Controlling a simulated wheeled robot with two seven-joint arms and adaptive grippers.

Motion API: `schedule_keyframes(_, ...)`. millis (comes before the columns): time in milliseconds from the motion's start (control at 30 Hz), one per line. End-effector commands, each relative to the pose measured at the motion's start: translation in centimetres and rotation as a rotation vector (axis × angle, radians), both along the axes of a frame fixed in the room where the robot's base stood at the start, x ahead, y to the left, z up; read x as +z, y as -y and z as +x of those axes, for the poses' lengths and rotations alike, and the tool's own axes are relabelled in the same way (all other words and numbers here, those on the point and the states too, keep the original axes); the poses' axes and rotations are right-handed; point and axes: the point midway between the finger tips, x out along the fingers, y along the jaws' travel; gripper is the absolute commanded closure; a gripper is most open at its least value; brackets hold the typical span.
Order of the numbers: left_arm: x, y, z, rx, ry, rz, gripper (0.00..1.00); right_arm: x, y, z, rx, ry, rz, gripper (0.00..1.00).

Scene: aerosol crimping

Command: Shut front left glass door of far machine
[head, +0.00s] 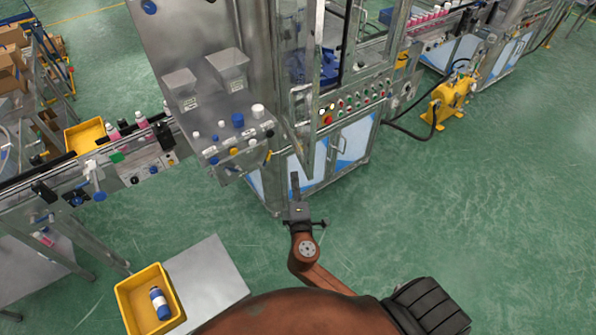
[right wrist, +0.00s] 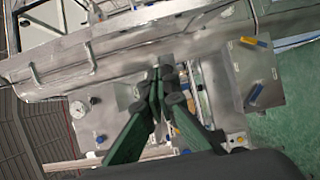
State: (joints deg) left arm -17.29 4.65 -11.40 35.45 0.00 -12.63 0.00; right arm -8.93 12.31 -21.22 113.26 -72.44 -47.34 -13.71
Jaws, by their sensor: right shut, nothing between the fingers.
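The far machine (head: 345,125) stands at the centre back, with a button panel below its glazed cabinet. Its front left glass door (head: 299,65) stands open, swung out toward me, with its metal frame and handle seen at a steep angle. My right gripper (head: 295,182) is in front of the machine, just below the door's lower end in the picture. In the right wrist view its green fingers (right wrist: 164,78) are together and empty, close to a long metal frame (right wrist: 110,48) with a handle. I cannot tell whether they touch it. My left gripper is not in view.
A metal panel (head: 225,105) with bins, caps and knobs stands left of the door. A conveyor with bottles runs at left. A yellow bin (head: 127,305) with a blue bottle is at lower left. A yellow pump (head: 450,98) stands right. Green floor is clear at right.

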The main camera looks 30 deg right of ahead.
Motion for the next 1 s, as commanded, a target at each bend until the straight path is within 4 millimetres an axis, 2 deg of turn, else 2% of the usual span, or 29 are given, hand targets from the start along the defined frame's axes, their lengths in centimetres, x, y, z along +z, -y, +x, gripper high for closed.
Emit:
schedule_keyframes(433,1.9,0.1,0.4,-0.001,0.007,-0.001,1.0,0.2,3.8,8.2,-0.001,0.0,-0.001,1.0)
schedule_keyframes(500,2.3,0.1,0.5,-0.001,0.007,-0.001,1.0,0.1,5.1,7.6,-0.001,-0.003,-0.002,1.0)
schedule_keyframes(700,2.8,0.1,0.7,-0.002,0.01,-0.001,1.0,0.0,7.1,7.2,0.0,-0.002,0.001,1.0)
schedule_keyframes(1000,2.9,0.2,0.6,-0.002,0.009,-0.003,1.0,-0.1,7.5,7.1,0.001,-0.001,0.003,1.0)
